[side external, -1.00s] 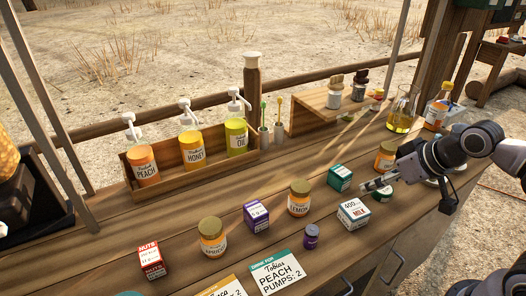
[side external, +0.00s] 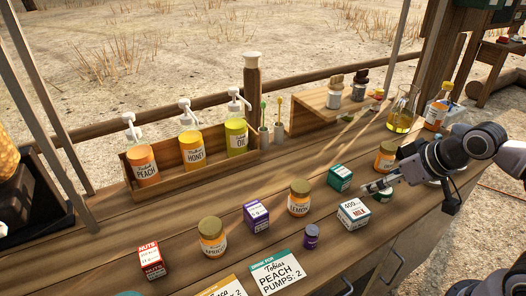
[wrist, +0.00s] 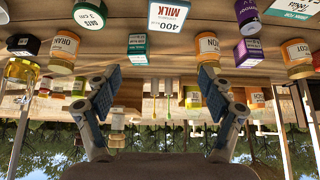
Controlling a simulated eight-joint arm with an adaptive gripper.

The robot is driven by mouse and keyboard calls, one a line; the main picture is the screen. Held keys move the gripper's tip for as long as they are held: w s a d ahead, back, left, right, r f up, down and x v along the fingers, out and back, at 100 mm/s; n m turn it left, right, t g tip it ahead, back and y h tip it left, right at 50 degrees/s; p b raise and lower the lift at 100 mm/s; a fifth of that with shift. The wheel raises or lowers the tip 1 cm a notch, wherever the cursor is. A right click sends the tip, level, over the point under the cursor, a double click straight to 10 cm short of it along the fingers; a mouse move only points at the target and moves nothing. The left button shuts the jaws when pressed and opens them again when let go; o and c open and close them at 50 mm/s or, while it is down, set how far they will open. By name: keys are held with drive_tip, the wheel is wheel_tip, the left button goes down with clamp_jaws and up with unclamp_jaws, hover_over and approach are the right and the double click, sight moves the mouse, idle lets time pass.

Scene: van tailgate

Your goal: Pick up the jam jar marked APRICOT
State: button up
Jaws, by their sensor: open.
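The jar marked APRICOT (side external: 212,238), orange with a tan lid, stands upright on the wooden counter, left of the middle in the side view. Its label is partly cut off at the right of the wrist view (wrist: 296,58), which looks upside down. My gripper (side external: 376,186) is at the right end of the counter, well away from this jar. It hovers beside the MILK box (side external: 354,214). In the wrist view my gripper's two fingers (wrist: 160,78) are spread apart with nothing between them.
A LEMON jar (side external: 299,198), a purple box (side external: 256,216) and a small purple jar (side external: 311,236) stand between my gripper and the apricot jar. A red NUTS box (side external: 151,261) stands left of it. A pump-bottle rack (side external: 200,172) is behind. Order cards (side external: 277,273) lie in front.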

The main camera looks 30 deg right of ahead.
drive_tip(key=w+a+r+n+g+y, duration=0.1)
drive_tip(key=w+a+r+n+g, duration=0.1)
drive_tip(key=w+a+r+n, duration=0.35)
drive_tip(key=n+g, duration=0.5)
drive_tip(key=n, duration=0.6)
hover_over(213, 238)
drive_tip(key=w+d, duration=0.1)
drive_tip(key=w, duration=0.1)
drive_tip(key=shift+m+h, duration=0.25)
drive_tip(key=shift+h, duration=0.15)
wheel_tip(213, 238, down, 7)
drive_tip(key=shift+w+d+r, duration=0.1)
drive_tip(key=shift+w, duration=0.05)
drive_tip(key=shift+a+f, duration=0.25)
drive_tip(key=shift+a, duration=0.05)
drive_tip(key=shift+a+f, duration=0.15)
drive_tip(key=shift+f, duration=0.1)
drive_tip(key=shift+w+f, duration=0.1)
drive_tip(key=shift+f, duration=5.1)
drive_tip(key=c, duration=1.7)
